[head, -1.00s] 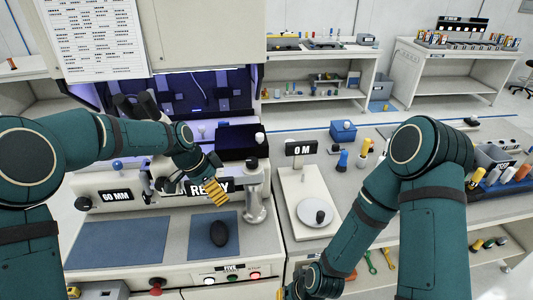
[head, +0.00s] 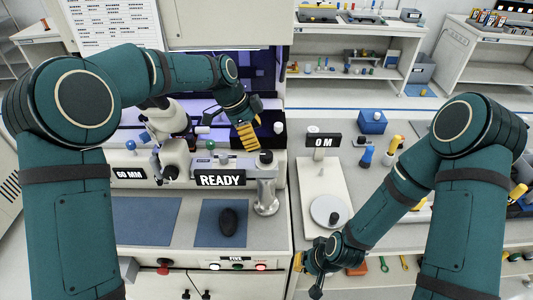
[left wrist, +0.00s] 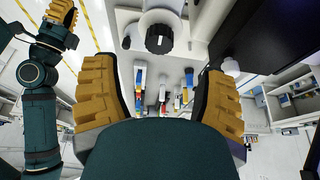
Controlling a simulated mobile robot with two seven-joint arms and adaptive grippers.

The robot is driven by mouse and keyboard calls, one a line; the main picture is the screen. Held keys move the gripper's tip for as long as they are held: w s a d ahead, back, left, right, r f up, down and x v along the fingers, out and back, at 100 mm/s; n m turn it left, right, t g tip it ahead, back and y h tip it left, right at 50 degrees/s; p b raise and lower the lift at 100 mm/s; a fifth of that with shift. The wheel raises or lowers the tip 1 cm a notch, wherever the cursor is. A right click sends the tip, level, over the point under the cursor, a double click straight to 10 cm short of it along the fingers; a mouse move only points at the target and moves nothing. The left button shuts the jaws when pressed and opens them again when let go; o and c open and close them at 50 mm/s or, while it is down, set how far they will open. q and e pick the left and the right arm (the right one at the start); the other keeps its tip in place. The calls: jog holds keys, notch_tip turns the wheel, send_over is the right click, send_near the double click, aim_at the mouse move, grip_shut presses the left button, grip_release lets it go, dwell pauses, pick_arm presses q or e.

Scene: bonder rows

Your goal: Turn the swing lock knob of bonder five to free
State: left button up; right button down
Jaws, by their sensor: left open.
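Bonder five bears a FIVE label (head: 237,259) and a READY sign (head: 220,179). At its right stands a silver post (head: 266,190) with a black knob (head: 265,157) on top, which looks like the swing lock knob. My left gripper (head: 253,121) is open and empty, just above and slightly left of that knob in the head view. In the left wrist view, a ribbed black knob (left wrist: 159,39) shows beyond the open yellow fingers, apart from them. My right gripper (head: 310,262) is low at the front; its finger gap is unclear.
A microscope head (head: 170,125) stands left of the post. A black mouse (head: 229,221) lies on a blue mat (head: 208,232). Right of the post is a white stand with a 0 M display (head: 323,141) and a round plate (head: 328,210). A blue box (head: 372,122) sits behind.

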aim_at(266, 154)
pick_arm(q)
jog(key=x, duration=0.8)
jog(key=shift+d+f, duration=0.1)
jog(key=shift+d, duration=0.1)
jog(key=shift+s, duration=0.1)
jog(key=c, duration=1.2)
